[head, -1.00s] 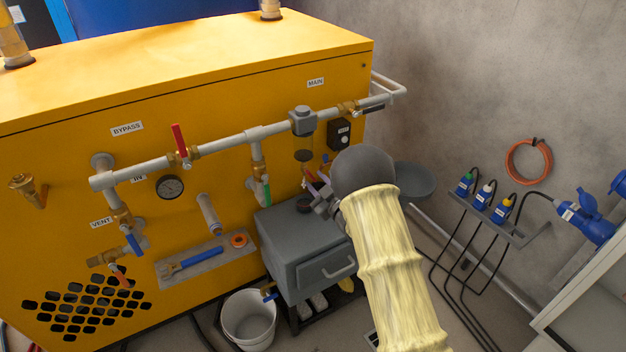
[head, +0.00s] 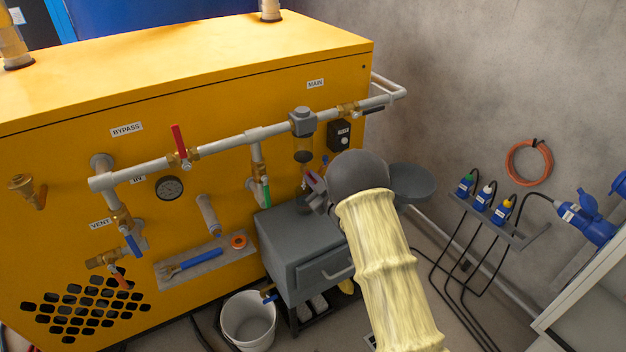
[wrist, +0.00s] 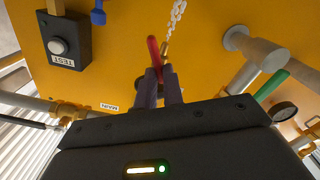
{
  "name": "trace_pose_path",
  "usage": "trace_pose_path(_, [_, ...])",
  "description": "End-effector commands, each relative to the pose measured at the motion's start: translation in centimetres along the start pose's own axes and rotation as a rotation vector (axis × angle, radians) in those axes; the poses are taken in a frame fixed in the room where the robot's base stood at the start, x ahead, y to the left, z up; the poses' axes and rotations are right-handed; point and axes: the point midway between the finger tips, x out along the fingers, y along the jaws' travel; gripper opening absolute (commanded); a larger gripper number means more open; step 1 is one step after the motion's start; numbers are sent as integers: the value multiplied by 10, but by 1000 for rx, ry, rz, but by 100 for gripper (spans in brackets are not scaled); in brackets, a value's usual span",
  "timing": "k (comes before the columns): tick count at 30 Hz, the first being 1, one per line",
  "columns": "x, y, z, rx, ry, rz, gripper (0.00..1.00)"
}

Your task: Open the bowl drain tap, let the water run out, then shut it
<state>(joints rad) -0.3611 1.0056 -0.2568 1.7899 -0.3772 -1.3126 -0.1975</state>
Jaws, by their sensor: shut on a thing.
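The filter bowl (head: 303,157) hangs under a grey head on the pipe run. The upper part of the bowl looks grey and clear, with a darker band near its bottom. My gripper (head: 313,184) is just below it, partly hidden by my wrist. In the wrist view my gripper (wrist: 160,82) is shut on the red lever (wrist: 153,52) of the drain tap, beside a small brass fitting (wrist: 165,48). A beaded white stream (wrist: 178,16) leaves the fitting, looking like running water. The picture is upside down.
Below the gripper stands a grey cabinet (head: 315,247). A white bucket (head: 248,322) is at its left. The TEST box (head: 339,134) is close on the right. Other levers include the red bypass lever (head: 180,139) and a green one (head: 266,192).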

Motion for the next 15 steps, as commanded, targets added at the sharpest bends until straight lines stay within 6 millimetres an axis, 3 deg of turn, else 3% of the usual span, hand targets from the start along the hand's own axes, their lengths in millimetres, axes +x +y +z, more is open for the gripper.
trace_pose_path(15, [0,-2,3,-230,-1,0,0])
